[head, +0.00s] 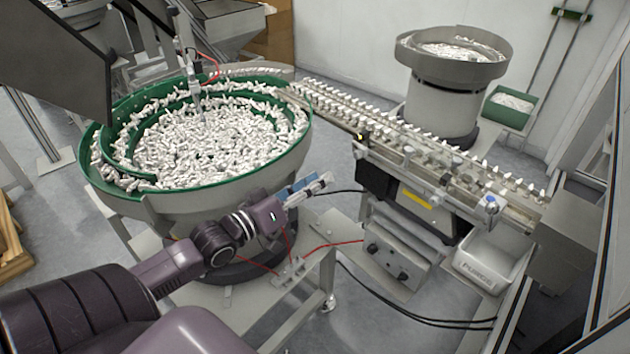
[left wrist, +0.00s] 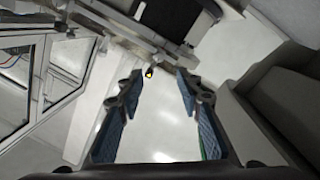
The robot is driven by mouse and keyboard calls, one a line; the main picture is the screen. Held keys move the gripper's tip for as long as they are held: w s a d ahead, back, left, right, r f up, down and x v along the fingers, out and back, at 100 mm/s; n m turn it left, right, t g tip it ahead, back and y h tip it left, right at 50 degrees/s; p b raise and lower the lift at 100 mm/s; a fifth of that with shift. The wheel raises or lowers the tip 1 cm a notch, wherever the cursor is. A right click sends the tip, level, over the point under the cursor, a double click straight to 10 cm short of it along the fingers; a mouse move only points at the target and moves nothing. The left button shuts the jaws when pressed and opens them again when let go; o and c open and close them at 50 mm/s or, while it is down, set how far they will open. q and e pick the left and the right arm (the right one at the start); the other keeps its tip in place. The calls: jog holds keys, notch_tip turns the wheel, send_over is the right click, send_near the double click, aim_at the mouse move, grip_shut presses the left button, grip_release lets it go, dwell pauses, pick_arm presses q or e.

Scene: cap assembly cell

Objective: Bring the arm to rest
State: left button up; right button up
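My left arm comes in from the lower left in the head view. Its gripper (head: 308,188) is in the air in front of the green-rimmed bowl, left of the conveyor track. In the left wrist view the two fingers with blue pads stand apart, and the gripper (left wrist: 160,76) is open with nothing held between them. A pale surface shows behind the gap. My right gripper is not in either view.
The bowl feeder (head: 290,150) is full of small white parts. A track (head: 425,165) lined with white parts runs right from it. A grey round feeder (head: 445,105) stands behind, and a white PURGE bin (head: 485,268) is at the right. Cables lie on the floor.

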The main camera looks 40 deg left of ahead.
pick_arm(q)
jog(key=s+d+f+m+g+y, duration=0.1)
jog(key=s+d+f+m+g, duration=0.1)
jog(key=s+d+f+g, duration=0.45)
jog(key=s+d+f+m+g, duration=0.1)
jog(key=s+d+f+m, duration=0.2)
jog(key=f, duration=0.7)
jog(key=s+d+f+m+g+y, duration=0.1)
jog(key=s+d+f+g, duration=0.15)
jog(key=s, duration=0.55)
jog(key=s+d+f+g+y, duration=0.1)
jog(key=s+d+g, duration=0.3)
jog(key=s, duration=0.3)
notch_tip(320, 180, down, 26)
jog(key=s+g, duration=0.2)
jog(key=s+a+f, duration=0.3)
jog(key=s+f, duration=1.3)
jog(key=s, duration=0.1)
jog(key=shift+s+a+f+m+g, duration=0.15)
jog(key=shift+a+f+m+g, duration=0.05)
jog(key=shift+f+m+g, duration=0.2)
